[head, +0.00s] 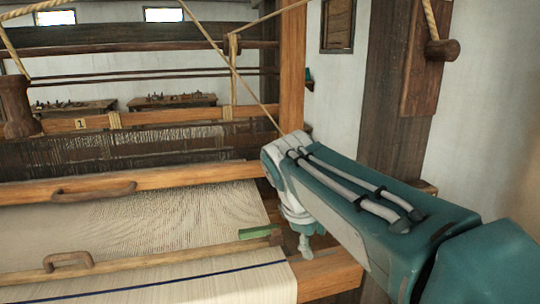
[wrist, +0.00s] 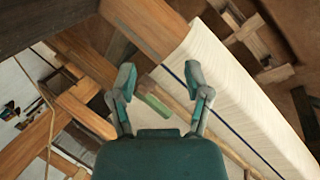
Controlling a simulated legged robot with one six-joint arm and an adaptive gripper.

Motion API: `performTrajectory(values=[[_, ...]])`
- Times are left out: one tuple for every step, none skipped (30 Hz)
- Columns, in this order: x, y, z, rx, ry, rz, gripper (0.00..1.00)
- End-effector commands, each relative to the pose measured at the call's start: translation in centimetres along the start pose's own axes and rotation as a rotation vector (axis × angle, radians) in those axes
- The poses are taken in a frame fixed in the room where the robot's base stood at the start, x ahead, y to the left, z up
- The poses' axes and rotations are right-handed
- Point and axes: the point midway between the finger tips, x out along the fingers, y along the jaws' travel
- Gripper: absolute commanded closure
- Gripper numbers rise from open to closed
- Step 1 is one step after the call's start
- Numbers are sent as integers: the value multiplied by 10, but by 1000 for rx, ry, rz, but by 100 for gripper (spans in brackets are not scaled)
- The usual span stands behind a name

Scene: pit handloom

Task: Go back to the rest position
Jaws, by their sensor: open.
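My gripper (wrist: 164,95) is open in the wrist view, its two teal fingers apart with nothing held between them. In the head view my teal arm reaches in from the lower right, and the gripper end (head: 305,243) hangs down beside the right edge of the woven cloth (head: 150,228). A small green piece (head: 259,232) lies by the cloth's right edge, left of my gripper. It also shows in the wrist view between and beyond the fingers (wrist: 157,104), apart from them as far as I can tell.
The loom's wooden beam (head: 130,183) with a handle crosses the cloth. A front bar (head: 140,262) with another handle lies nearer. A wooden upright (head: 292,70) and dark post (head: 395,95) stand close to my arm. Ropes hang above. White wall is at right.

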Motion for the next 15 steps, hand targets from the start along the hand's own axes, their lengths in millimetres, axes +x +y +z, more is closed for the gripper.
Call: performTrajectory(values=[[1, -7, 20, 72, 23, -11, 37], [3, -11, 29, 117, 38, -18, 37], [5, -18, 41, 176, 59, -27, 37], [7, -23, 50, 221, 73, -36, 37], [9, -29, 59, 266, 87, -42, 37], [12, -36, 70, 328, 107, -52, 37], [14, -43, 78, 375, 120, -60, 37], [17, -49, 86, 421, 134, -67, 37], [21, -58, 96, 485, 154, -77, 37], [24, -65, 104, 533, 167, -84, 37], [27, -72, 111, 581, 180, -91, 37], [32, -82, 120, 646, 200, -101, 37], [35, -88, 126, 694, 213, -107, 37], [39, -96, 132, 740, 226, -114, 37], [44, -105, 138, 799, 241, -123, 37]])
